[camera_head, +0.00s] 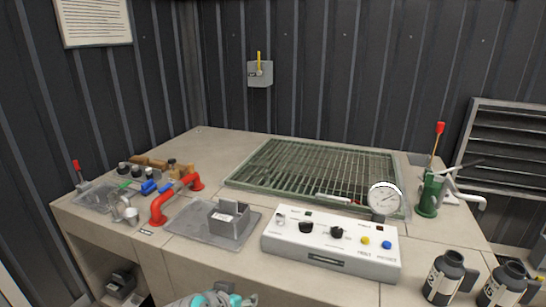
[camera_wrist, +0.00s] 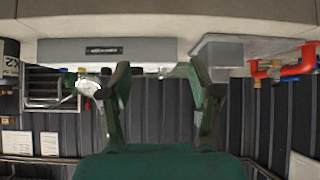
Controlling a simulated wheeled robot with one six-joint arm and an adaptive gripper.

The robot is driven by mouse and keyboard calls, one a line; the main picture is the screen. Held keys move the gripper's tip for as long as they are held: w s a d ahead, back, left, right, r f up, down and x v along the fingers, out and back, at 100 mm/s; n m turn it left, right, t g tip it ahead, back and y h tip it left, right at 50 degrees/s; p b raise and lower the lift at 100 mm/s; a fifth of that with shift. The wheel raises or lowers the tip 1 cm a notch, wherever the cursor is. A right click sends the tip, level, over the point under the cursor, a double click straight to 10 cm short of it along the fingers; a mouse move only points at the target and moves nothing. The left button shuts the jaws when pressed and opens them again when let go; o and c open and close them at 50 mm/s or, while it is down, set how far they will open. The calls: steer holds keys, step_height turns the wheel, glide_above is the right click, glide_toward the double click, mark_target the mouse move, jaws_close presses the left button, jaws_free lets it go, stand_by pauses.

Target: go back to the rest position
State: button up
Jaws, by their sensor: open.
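My gripper (camera_wrist: 160,75) shows in the wrist view with its two green fingers spread wide apart. It is open and nothing is between the fingers. The wrist view is upside down, with the bench front edge along the top and the dark corrugated wall below. The grey control box (camera_wrist: 105,50) with its black label lies beyond the left finger. In the head view, only a grey and cyan part of my arm shows at the bottom edge, in front of the bench; the fingers are not visible there.
The bench (camera_head: 225,150) carries a red pipe handle (camera_head: 172,200), a grey tray (camera_head: 185,222), a control box (camera_head: 330,245), a round gauge (camera_head: 384,197), a green grate (camera_head: 320,165) and a green hand pump (camera_head: 428,195). Two dark bottles (camera_head: 445,280) stand at the front right.

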steer(key=s+d+f+n+t+y, duration=0.1)
steer(key=s+d+f+n+y, duration=0.3)
steer(key=d+f, duration=0.85)
steer(key=s+d+f+t, duration=0.1)
steer(key=s+d+f, duration=0.25)
steer(key=s, duration=0.25)
steer(key=s+d+f, duration=0.3)
steer(key=s+f, duration=0.1)
steer(key=s, duration=0.2)
steer(key=s+d+r+t, duration=0.1)
steer(key=s+d, duration=0.1)
steer(key=s, duration=0.5)
steer(key=s+d+r+t, duration=0.1)
steer(key=s+d, duration=0.2)
steer(key=s, duration=0.4)
steer(key=s+d+r+t+h, duration=0.1)
steer(key=s+d+r, duration=0.1)
steer(key=s+r, duration=0.8)
steer(key=s, duration=0.2)
steer(key=shift+s+d+r+m+t, duration=0.15)
steer(key=shift+s+d+m+t, duration=0.15)
steer(key=shift+s+m+t, duration=0.1)
